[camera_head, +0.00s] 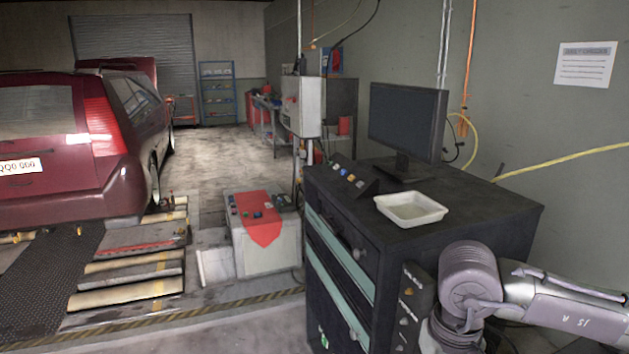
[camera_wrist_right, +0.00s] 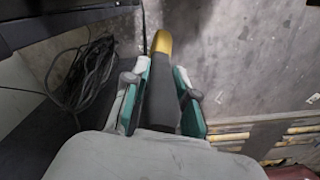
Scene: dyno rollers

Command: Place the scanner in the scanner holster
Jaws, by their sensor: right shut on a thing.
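In the right wrist view, my right gripper (camera_wrist_right: 163,88) has its two teal-lined fingers closed on both sides of a dark, slim object with a yellow end. This looks like the scanner (camera_wrist_right: 161,44); its yellow end points away from my palm, and its lower part is hidden by the gripper body. In the head view my right arm comes in from the lower right beside the black cabinet, and its gripper is out of sight. I cannot make out a scanner holster for certain in either view. My left gripper is not in view.
The black cabinet (camera_head: 465,217) carries a monitor (camera_head: 407,121) and a white tray (camera_head: 410,207). A dark panel with several knobs (camera_head: 408,306) is on its side. Black cables (camera_wrist_right: 88,77) lie left of the gripper. A red car (camera_head: 60,150) stands at left near floor rollers.

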